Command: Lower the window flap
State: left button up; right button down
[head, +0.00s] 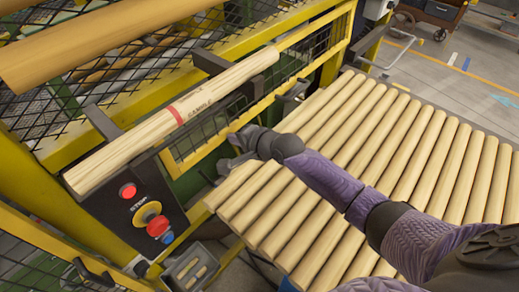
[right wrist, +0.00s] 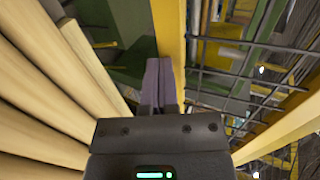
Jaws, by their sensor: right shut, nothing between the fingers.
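A yellow-framed mesh panel (head: 190,157), which looks like the window flap, sits in the yellow guard behind the wooden sample pole. The pole and its brackets hide part of it. I cannot tell how far it is raised. My right gripper (head: 238,141) is shut and empty, close in front of the panel's lower yellow bar, above the near end of the row of rods. In the right wrist view its closed fingers (right wrist: 160,82) point at a yellow bar (right wrist: 169,30), with mesh to the right. Contact with the bar cannot be told. My left gripper is not in view.
A pole with a red band (head: 220,85) rests on dark brackets above a control box with a red button (head: 128,191) and stop knob (head: 147,213). Several pale rods (head: 400,140) lie side by side under my right arm. A cart (head: 437,14) stands on open floor behind.

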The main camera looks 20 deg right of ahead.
jog(key=shift+w+a+f+t+y+b, duration=0.2)
jog(key=shift+w+t+b, duration=0.15)
jog(key=shift+b, duration=0.2)
jog(key=shift+w+a+f+t+y+b, duration=0.1)
jog(key=shift+w+a+t+b, duration=0.15)
jog(key=shift+w+b, duration=0.25)
jog(key=shift+s+r, duration=0.1)
jog(key=shift+s, duration=0.1)
